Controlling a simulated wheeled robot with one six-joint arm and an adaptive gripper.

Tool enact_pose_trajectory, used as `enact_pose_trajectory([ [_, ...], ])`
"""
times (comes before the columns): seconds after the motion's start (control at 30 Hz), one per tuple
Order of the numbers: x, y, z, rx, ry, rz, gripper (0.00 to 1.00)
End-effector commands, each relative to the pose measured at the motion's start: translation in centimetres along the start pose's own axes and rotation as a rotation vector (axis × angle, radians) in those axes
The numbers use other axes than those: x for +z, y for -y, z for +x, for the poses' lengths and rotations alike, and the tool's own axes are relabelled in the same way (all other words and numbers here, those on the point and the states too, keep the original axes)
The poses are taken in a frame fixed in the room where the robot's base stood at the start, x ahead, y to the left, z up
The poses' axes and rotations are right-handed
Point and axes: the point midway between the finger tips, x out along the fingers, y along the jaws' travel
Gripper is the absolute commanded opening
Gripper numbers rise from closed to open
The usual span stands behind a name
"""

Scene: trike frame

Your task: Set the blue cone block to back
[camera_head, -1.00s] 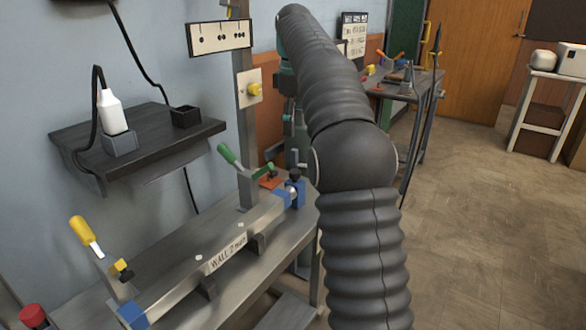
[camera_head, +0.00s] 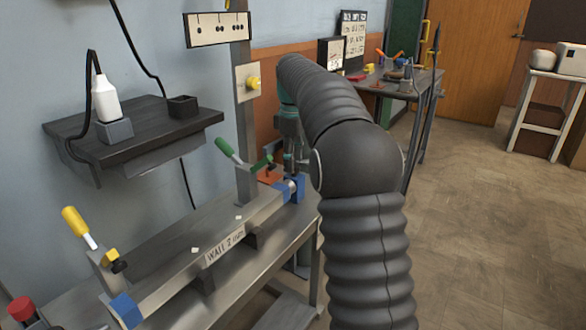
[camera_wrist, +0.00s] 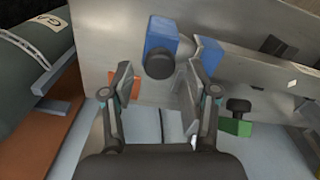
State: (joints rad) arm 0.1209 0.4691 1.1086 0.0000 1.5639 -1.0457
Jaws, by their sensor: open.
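The blue cone block (camera_head: 297,187) stands at the far end of the long metal rail, close to the rail's blue end piece (camera_head: 281,191). In the wrist view the block (camera_wrist: 162,32) has a dark round knob (camera_wrist: 158,64) on it, and the rail's blue end piece (camera_wrist: 209,55) is just to its right. My gripper (camera_wrist: 168,75) is open, with one fingertip left of the knob and one right of it. I cannot tell whether they touch it. In the head view my gripper (camera_head: 292,160) is over the block and partly hides it.
A green-handled clamp (camera_head: 226,148) and a metal post (camera_head: 244,130) stand close to the block. The rail (camera_head: 190,262) runs to a near blue end piece (camera_head: 126,310) beside a yellow-handled clamp (camera_head: 75,222). A green cylinder (camera_wrist: 35,50) lies left in the wrist view.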

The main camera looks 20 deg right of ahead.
Motion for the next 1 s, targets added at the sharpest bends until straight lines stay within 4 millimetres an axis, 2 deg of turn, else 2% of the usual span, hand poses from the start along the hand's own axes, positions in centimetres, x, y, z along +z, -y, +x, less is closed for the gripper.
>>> enact_pose_trajectory([
  [0.2,0.0,0.0,1.6,0.000,0.000,0.000,0.59],
  [0.5,0.0,0.0,1.7,0.000,0.000,0.001,0.59],
  [0.73,0.0,0.0,1.7,0.000,0.000,0.001,0.02],
  [1.0,0.4,-0.3,1.5,-0.001,0.001,0.002,0.00],
])
